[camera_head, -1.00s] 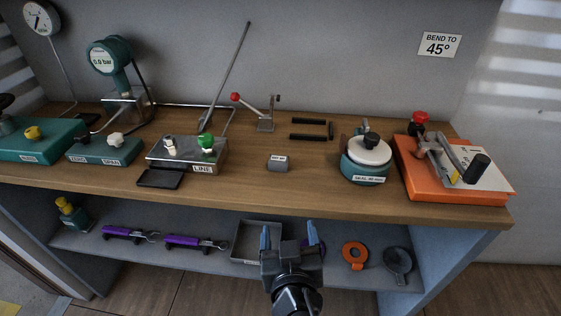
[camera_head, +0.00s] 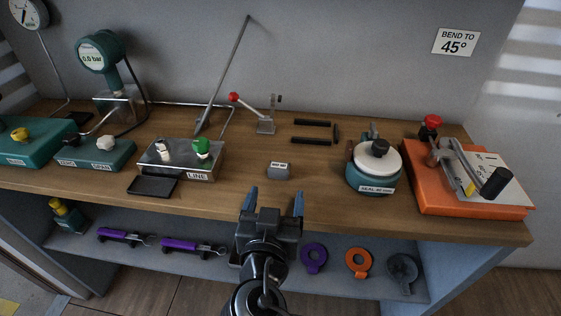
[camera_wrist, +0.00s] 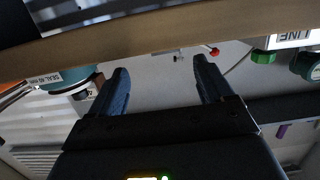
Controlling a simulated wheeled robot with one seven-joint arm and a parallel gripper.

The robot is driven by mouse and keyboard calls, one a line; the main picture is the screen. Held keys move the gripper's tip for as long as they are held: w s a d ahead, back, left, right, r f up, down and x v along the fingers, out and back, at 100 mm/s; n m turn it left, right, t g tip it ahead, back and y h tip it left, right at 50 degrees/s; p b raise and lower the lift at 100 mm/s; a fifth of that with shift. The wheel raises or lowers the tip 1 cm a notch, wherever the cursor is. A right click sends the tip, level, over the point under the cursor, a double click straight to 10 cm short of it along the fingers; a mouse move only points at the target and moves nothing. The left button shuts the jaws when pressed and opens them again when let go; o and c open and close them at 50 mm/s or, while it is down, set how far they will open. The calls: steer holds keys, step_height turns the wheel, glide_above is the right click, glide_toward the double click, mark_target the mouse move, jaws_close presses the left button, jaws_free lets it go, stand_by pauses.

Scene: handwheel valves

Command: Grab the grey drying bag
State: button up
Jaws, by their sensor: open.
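A small grey block with a pale label, which I take to be the grey drying bag (camera_head: 278,171), lies on the wooden bench top (camera_head: 315,187) near its middle. Its label is too small to read. My gripper (camera_head: 274,200) is open and empty, its two blue fingers pointing towards the bench's front edge, just below the grey block in the picture. The fingers (camera_wrist: 161,80) also show spread apart in the wrist view, with nothing between them. I cannot make out the grey block in the wrist view.
A silver block marked LINE (camera_head: 180,160) stands left of the grey block, with a black tray (camera_head: 153,184) before it. A teal sealing pot (camera_head: 374,172) and an orange base (camera_head: 470,203) stand right. The shelf below holds purple (camera_head: 314,258) and orange rings (camera_head: 359,262).

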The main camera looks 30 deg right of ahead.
mark_target(278, 174)
steer(key=x, duration=0.3)
steer(key=shift+w+r+p, duration=0.1)
steer(key=shift+w+p, duration=0.05)
steer(key=shift+p, duration=0.2)
steer(key=shift+a+p+x, duration=0.2)
steer(key=shift+p+x, duration=0.75)
steer(key=shift+x, duration=1.8)
steer(key=shift+w, duration=0.1)
steer(key=shift+c, duration=0.3)
steer(key=c, duration=1)
